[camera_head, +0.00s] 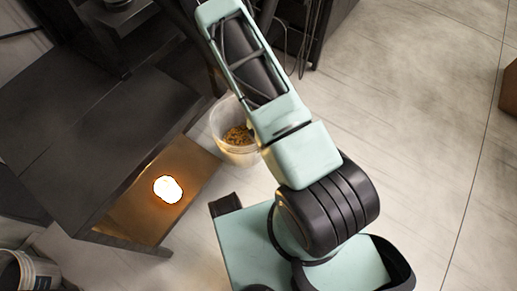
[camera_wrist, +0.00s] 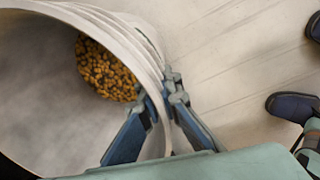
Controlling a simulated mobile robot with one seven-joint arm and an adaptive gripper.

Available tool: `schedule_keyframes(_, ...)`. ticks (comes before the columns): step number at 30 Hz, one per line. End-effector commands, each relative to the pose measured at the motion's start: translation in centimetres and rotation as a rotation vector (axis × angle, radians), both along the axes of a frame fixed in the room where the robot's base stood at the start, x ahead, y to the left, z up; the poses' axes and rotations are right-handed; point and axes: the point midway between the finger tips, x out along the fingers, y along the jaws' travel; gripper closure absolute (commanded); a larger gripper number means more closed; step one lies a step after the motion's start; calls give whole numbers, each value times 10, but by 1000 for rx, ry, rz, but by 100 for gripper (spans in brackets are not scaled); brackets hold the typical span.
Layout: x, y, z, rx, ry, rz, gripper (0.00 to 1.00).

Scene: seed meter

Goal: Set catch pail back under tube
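The catch pail (camera_head: 222,124) is a pale, translucent bucket with yellow-brown grain in its bottom. In the head view it is beside the dark bench, partly covered by my arm. I cannot tell whether it touches the floor. In the wrist view the pail (camera_wrist: 40,95) fills the left side, mouth toward the camera, with the grain heap inside. My gripper (camera_wrist: 163,95) has one finger inside the pail and one outside, closed on the wall at the rim. My gripper is hidden in the head view. I cannot make out the tube.
A dark bench (camera_head: 110,125) stands at left, with a bright glowing spot (camera_head: 168,189) at its lower right side. A second bucket (camera_head: 38,272) is at the lower left. Dark racks stand at the top. Pale floor (camera_head: 420,120) at right is clear apart from a brown object at the edge.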

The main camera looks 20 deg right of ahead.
Motion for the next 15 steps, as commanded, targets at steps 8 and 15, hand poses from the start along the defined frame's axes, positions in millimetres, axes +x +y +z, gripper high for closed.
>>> schedule_keyframes(8,53,11,-28,3,-5,-3,100)
schedule_keyframes(15,74,16,-56,3,-1,-2,100)
